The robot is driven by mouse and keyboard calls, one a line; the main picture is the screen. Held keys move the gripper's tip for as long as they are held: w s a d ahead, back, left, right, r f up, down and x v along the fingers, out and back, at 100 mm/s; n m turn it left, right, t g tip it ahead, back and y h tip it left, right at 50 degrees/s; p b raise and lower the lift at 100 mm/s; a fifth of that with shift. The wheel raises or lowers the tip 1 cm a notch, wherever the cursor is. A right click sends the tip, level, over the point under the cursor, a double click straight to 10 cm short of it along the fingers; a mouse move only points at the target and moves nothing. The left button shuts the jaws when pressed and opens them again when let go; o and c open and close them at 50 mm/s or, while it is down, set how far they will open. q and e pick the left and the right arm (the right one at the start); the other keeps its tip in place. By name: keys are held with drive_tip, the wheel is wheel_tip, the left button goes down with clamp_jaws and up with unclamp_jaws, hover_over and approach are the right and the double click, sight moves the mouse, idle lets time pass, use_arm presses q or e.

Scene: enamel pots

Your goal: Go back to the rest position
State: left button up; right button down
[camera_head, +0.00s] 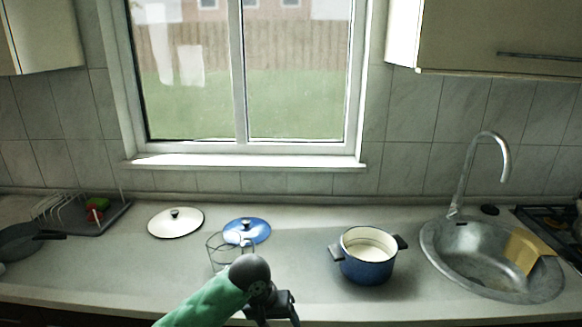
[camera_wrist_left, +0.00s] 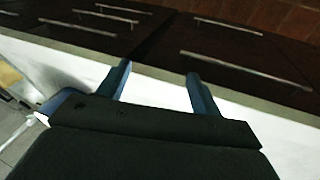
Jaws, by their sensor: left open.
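My left gripper (camera_head: 270,305) is at the front edge of the counter in the head view, low in the middle of the picture. In the left wrist view its two fingers (camera_wrist_left: 157,92) stand apart with nothing between them. A blue enamel pot (camera_head: 366,262) with a cream inside stands open on the counter, to the right of my left gripper and apart from it. A blue lid (camera_head: 254,228) lies on the counter behind a clear glass container. A white lid (camera_head: 176,222) lies farther left. My right gripper is not in view.
A clear glass container (camera_head: 216,251) stands just behind my left arm, partly hidden by it. A sink (camera_head: 459,275) with a faucet and a yellow cloth is at the right. A dish rack (camera_head: 117,216) and dark pan (camera_head: 17,241) are at the left. Drawer fronts (camera_wrist_left: 232,68) lie below the counter edge.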

use_arm(q)
drive_tip(key=s+a+f+t+y, duration=0.1)
drive_tip(key=s+a+f, duration=0.45)
drive_tip(key=s, duration=0.35)
drive_tip(key=s+a+f+y, duration=0.1)
drive_tip(key=s+a+f, duration=0.4)
drive_tip(key=s+a, duration=0.3)
drive_tip(key=s+a+f+t+y, duration=0.1)
drive_tip(key=s+a+f, duration=0.4)
drive_tip(key=s, duration=0.5)
drive_tip(key=s+d+f+g, duration=0.1)
drive_tip(key=d+f, duration=0.1)
drive_tip(key=f, duration=1.4)
drive_tip(key=s+d+f+g, duration=0.1)
drive_tip(key=d+f, duration=0.1)
drive_tip(key=f, duration=1.3)
drive_tip(key=shift+s+d+f+m, duration=0.3)
drive_tip(key=shift+s+f, duration=0.1)
drive_tip(key=shift+w, duration=0.1)
